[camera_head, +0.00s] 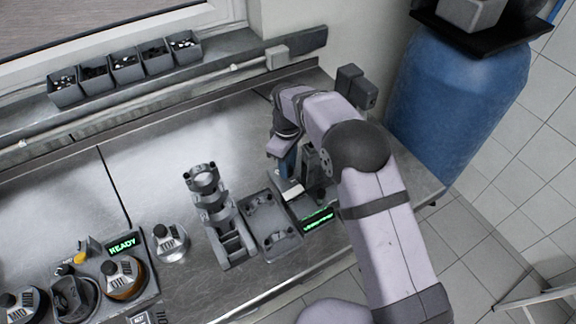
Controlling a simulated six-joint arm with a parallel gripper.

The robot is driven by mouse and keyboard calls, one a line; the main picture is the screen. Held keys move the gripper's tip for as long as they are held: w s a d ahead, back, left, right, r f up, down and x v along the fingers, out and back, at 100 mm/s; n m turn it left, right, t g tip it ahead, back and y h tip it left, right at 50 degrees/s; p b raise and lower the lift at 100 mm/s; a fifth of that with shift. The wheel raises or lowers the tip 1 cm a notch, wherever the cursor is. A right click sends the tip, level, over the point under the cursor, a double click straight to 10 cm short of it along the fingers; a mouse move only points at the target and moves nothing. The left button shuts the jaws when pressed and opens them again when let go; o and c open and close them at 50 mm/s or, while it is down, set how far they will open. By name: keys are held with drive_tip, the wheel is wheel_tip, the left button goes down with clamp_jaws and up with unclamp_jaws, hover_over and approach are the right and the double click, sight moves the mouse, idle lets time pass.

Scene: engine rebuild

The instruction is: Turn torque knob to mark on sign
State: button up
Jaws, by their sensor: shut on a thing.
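My gripper (286,155) points down at the right part of the bench, behind a grey unit. It is shut on a blue upright part (288,167), which is mostly hidden by the jaws and wrist. I cannot tell whether this part is the torque knob. The grey unit (300,208) carries a small sign with green lit text (318,220), too small to read. A pale piece (291,190) lies just below the blue part. No mark or knob setting can be made out.
A grey fixture with round clamps (208,195) and a flat grey plate (268,222) stand left of the unit. Further left are a TOP part (170,242) and a READY sign (122,244). Bins (125,67) line the sill. The middle-left bench (150,140) is clear.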

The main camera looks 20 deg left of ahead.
drive_tip(key=m, duration=0.4)
drive_tip(key=shift+m, duration=0.3)
drive_tip(key=m, duration=0.4)
drive_tip(key=shift+m+b, duration=0.4)
drive_tip(key=o, duration=1)
drive_tip(key=shift+o, duration=0.2)
drive_tip(key=shift+r, duration=0.15)
drive_tip(key=shift+a+r+b, duration=0.1)
drive_tip(key=shift+r+b, duration=1.15)
drive_tip(key=shift+r, duration=2.35)
